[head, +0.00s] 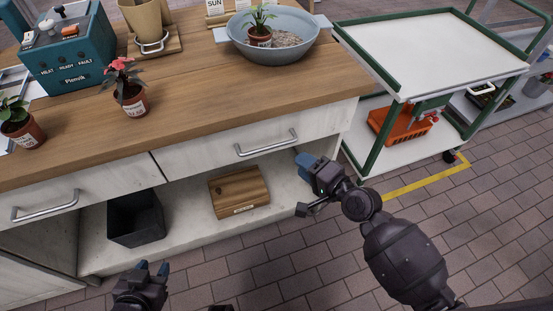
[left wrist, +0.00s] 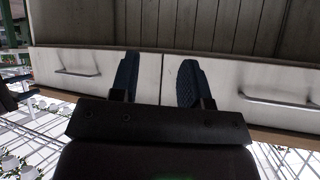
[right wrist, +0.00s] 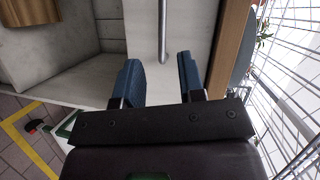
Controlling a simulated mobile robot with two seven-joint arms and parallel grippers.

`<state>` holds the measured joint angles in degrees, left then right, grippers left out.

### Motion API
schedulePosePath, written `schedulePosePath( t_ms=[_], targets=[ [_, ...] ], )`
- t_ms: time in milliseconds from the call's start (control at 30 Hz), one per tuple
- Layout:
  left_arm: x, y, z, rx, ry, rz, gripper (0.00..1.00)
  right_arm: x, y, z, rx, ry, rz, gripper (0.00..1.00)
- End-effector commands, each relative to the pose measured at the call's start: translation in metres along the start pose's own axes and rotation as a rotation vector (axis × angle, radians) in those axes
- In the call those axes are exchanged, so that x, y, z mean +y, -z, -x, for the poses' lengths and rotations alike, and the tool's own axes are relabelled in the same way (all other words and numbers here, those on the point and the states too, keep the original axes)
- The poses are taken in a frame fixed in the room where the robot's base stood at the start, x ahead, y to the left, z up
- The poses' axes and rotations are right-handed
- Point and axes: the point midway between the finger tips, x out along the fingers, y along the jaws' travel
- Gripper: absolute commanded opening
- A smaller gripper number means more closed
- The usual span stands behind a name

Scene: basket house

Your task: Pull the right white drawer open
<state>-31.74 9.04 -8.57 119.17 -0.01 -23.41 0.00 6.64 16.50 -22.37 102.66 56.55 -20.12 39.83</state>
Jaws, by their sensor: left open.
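The right white drawer (head: 235,146) is in the wooden-topped bench and looks flush with its front. Its metal handle (head: 267,143) is bare; in the right wrist view the handle (right wrist: 163,30) shows ahead of the gap between my fingers, apart from them. My right gripper (head: 305,183) is open and empty, to the lower right of the handle in the head view. My left gripper (head: 151,268) is open and empty, low in front of the bench; its fingers also show apart in the left wrist view (left wrist: 155,80).
The left drawer has its own handle (head: 45,205). The open shelf below holds a dark bin (head: 135,219) and a wooden box (head: 239,191). A green-framed cart (head: 440,50) stands right of the bench. Potted plants and a basin (head: 272,40) stand on top. Brick floor in front is free.

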Motion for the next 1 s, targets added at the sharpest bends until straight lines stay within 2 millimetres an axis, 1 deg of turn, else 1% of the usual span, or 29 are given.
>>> schedulePosePath(
  t_ms=[33,100,267,367,467,600,800,1000],
  targets=[
    [-0.001,0.004,0.001,0.006,0.0,-0.002,0.43,-0.003,0.001,0.0,-0.004,0.01,-0.072,0.36],
    [-0.001,0.004,0.001,0.004,0.0,-0.002,0.43,-0.004,0.0,0.0,-0.008,0.015,-0.143,0.36],
    [0.001,0.004,-0.001,0.004,0.0,0.003,0.43,-0.004,0.0,-0.003,-0.008,0.015,-0.189,0.36],
    [0.003,0.003,-0.002,0.003,0.0,0.011,0.43,-0.004,0.0,-0.012,-0.008,0.016,-0.191,0.36],
    [0.004,-0.001,-0.002,-0.004,0.001,0.017,0.43,-0.004,-0.001,-0.026,-0.008,0.015,-0.19,0.36],
    [0.005,-0.006,-0.002,-0.013,0.0,0.018,0.43,-0.003,-0.001,-0.051,-0.008,0.014,-0.19,0.36],
    [0.005,-0.01,-0.003,-0.018,-0.001,0.014,0.43,-0.003,-0.001,-0.083,-0.007,0.013,-0.189,0.36],
    [0.004,-0.007,-0.003,-0.011,-0.004,0.006,0.43,-0.004,-0.001,-0.102,-0.007,0.013,-0.188,0.36]
  ],
)
